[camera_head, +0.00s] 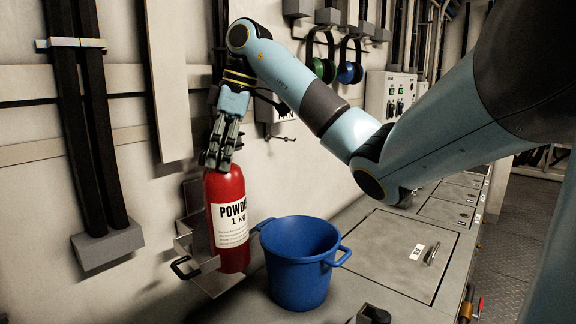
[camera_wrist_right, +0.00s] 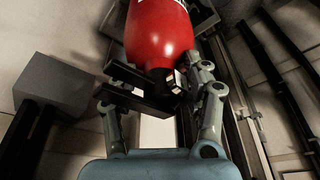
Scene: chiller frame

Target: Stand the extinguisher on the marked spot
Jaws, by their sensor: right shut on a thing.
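The red extinguisher (camera_head: 236,256), with a white "POWDER 1 kg" label, stands upright in the head view at a grey metal wall bracket (camera_head: 184,245). I cannot tell whether it rests on the bracket. My right gripper (camera_head: 222,160) comes down from above and is shut on its top. In the right wrist view the red body (camera_wrist_right: 160,30) fills the top middle, with its dark valve and handle between my fingers (camera_wrist_right: 163,100). The fingers hide most of the valve in the head view. No marked spot shows. My left gripper is not in view.
A blue bucket (camera_head: 297,280) with two handles stands just right of the extinguisher on the grey ledge. A hatch lid (camera_head: 390,255) lies farther right. Ear defenders (camera_head: 350,70) and a switch box (camera_head: 392,95) hang on the wall. Dark vertical pipes (camera_head: 85,130) run at the left.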

